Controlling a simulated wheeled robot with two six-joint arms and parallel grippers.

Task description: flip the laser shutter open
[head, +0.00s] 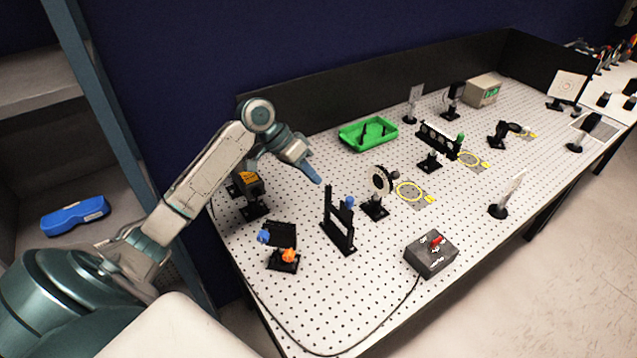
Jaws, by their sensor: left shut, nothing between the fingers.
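My left gripper (317,179) has blue fingertips, shut and empty, pointing down to the right above the perforated table (330,290). Just below and right of the tips stands a black upright frame (334,218) with a blue knob (349,202); I see no contact. A low black mount (281,239) with a blue ball (263,236) and an orange knob (289,254) is to the lower left. A dark box with a yellow label (249,178), perhaps the laser, stands behind my forearm's end. I cannot tell for sure which part is the shutter. My right gripper is out of view.
A round black-rimmed optic (380,180) stands close to the right of the frame. A cabled switch box (431,253) with a red control sits near the front edge. A green tray (367,134) lies at the back. The front left tabletop is clear except for the cable.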

